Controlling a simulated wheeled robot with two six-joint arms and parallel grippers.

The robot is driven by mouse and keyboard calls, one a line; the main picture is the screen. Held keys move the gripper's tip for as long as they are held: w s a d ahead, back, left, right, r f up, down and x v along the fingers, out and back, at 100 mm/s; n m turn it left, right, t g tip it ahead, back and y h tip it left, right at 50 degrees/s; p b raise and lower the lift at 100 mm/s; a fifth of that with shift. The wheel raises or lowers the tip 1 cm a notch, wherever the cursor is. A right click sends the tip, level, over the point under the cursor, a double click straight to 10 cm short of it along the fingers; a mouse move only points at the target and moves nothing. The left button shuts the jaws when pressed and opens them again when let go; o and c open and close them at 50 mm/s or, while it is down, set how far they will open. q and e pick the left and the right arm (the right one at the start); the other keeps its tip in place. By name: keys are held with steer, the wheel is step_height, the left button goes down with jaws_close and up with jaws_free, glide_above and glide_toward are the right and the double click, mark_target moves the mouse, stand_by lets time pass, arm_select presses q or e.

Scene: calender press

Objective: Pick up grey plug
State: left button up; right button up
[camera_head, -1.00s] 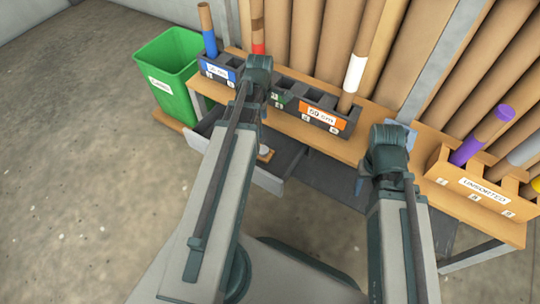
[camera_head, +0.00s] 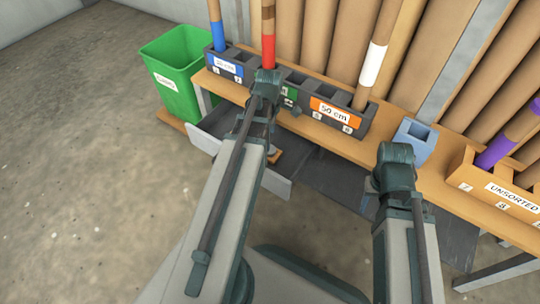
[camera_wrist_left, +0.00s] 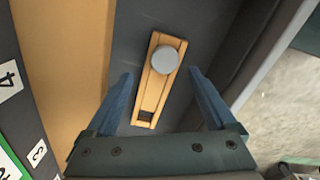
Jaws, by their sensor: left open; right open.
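The grey plug (camera_wrist_left: 165,60) is a round, flat-topped piece on a narrow wooden strip (camera_wrist_left: 152,98) with a dark square near its other end. The strip lies in an open dark drawer (camera_wrist_left: 207,25). My left gripper (camera_wrist_left: 161,74) is open above the strip, one blue finger to either side of the plug, with nothing visible between them. In the head view the left arm mostly hides the plug, and a bit of the strip (camera_head: 274,158) shows. My right gripper (camera_head: 366,203) is mostly hidden behind its own wrist, to the right of the drawer.
The drawer's pale front (camera_head: 268,184) faces me below the wooden bench (camera_head: 322,140). A green bin (camera_head: 178,88) stands at left. Long tubes lean behind.

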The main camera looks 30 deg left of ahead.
mark_target(270, 152)
arm_select(q)
steer(key=f+b, duration=0.5)
steer(key=shift+s+d+f, duration=0.1)
steer(key=shift+s+d, duration=0.15)
steer(key=shift+s, duration=0.05)
jaws_close()
stand_by(0.4)
